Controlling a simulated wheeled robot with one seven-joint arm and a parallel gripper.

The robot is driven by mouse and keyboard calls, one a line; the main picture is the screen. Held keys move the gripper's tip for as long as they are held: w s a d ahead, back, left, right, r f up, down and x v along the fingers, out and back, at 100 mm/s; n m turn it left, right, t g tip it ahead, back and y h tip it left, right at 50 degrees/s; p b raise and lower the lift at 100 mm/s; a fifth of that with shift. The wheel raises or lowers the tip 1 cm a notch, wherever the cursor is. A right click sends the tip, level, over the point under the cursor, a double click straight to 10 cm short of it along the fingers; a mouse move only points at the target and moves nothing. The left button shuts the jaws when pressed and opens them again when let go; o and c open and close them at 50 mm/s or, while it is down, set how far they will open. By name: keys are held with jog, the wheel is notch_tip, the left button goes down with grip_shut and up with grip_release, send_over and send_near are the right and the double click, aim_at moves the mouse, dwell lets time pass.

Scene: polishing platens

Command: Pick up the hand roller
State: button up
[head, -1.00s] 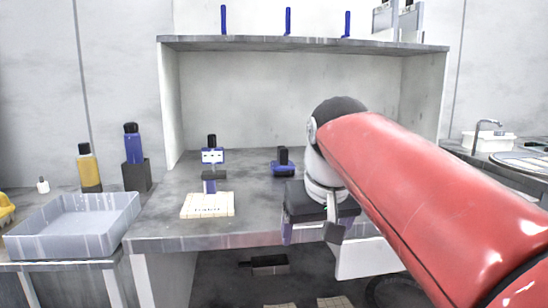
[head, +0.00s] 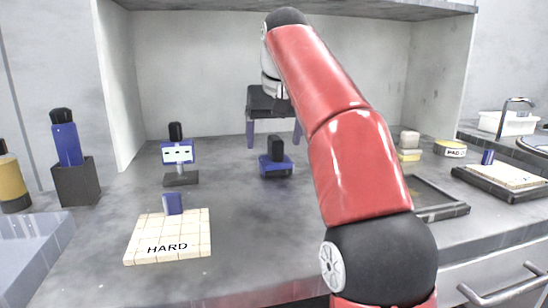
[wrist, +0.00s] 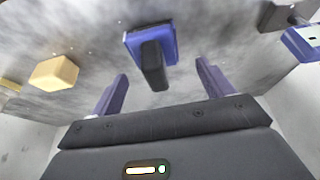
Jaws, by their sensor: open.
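The hand roller, as I take it, is a blue body with a black upright handle (head: 276,163). It stands on the grey bench near the middle of the head view. In the wrist view the roller (wrist: 152,50) is at the top centre, its dark handle pointing toward my gripper. My gripper (head: 273,144) is open, its two purple fingers spread apart. In the head view it appears above and behind the roller. In the wrist view the gripper (wrist: 161,68) has a finger on each side of the handle's line, with nothing held.
A tiled block marked HARD (head: 168,236) and a small device with a white face (head: 178,153) stand left. A dark tray (head: 437,200) lies right, partly behind my arm. A yellowish block (wrist: 54,73) shows in the wrist view. The bench around the roller is clear.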

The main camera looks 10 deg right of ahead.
aim_at(275, 152)
jog(key=x, duration=0.1)
jog(key=b+x, duration=0.1)
jog(key=x, duration=0.1)
jog(key=b+x, duration=0.1)
jog(key=x, duration=0.1)
jog(key=shift+d+f, duration=0.15)
jog(key=shift+d, duration=0.1)
jog(key=c, duration=1.3)
jog(key=shift+r, duration=0.25)
